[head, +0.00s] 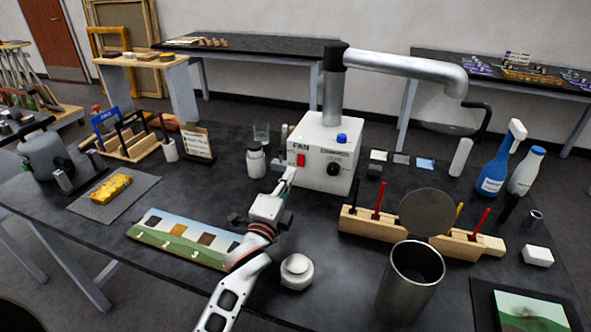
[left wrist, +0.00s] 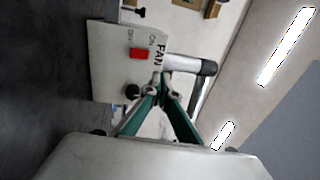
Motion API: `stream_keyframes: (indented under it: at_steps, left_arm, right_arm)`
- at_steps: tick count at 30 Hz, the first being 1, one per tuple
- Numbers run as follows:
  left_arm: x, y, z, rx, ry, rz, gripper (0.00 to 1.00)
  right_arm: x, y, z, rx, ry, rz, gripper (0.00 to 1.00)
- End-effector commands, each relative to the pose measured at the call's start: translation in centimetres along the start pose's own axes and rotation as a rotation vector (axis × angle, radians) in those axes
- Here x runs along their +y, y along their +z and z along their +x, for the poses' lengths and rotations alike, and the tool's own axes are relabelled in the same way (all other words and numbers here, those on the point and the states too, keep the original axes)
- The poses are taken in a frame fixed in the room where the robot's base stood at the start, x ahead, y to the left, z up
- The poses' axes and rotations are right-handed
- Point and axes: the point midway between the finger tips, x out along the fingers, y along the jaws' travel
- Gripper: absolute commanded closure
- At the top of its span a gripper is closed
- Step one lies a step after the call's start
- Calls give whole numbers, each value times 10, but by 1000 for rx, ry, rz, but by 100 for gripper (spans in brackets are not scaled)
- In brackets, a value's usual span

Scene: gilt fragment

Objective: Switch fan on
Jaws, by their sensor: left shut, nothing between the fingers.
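The fan unit is a white box (head: 325,155) labelled FAN, with a silver duct rising from its top. Its red switch (head: 300,160) is on the front face at left; it also shows in the left wrist view (left wrist: 138,53). I cannot tell which way the switch is set. A black knob (head: 334,169) sits right of the switch. My left gripper (head: 290,175) is shut and empty, with its fingertips just below the switch in the head view. In the left wrist view its fingertips (left wrist: 160,82) appear apart from the switch; contact cannot be told. My right gripper is out of view.
A wooden rack (head: 385,224) with coloured tools and a metal cup (head: 409,282) are at front right. A numbered picture board (head: 185,238) lies left of my arm. A blue spray bottle (head: 495,165) stands at right.

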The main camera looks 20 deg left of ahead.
Motion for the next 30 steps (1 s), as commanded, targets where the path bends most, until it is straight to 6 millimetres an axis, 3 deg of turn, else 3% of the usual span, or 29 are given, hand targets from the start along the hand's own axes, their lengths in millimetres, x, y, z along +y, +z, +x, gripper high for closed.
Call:
stream_keyframes:
  at_steps: [3, 10, 30]
  left_arm:
    - [-6, 0, -24, 0, 0, 1, 100]
    - [-14, 0, -51, -1, 1, 1, 100]
    - [-17, 0, -57, -1, 0, 0, 100]
  right_arm:
    - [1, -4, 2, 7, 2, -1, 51]
    - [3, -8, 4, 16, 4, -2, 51]
    - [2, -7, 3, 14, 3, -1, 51]
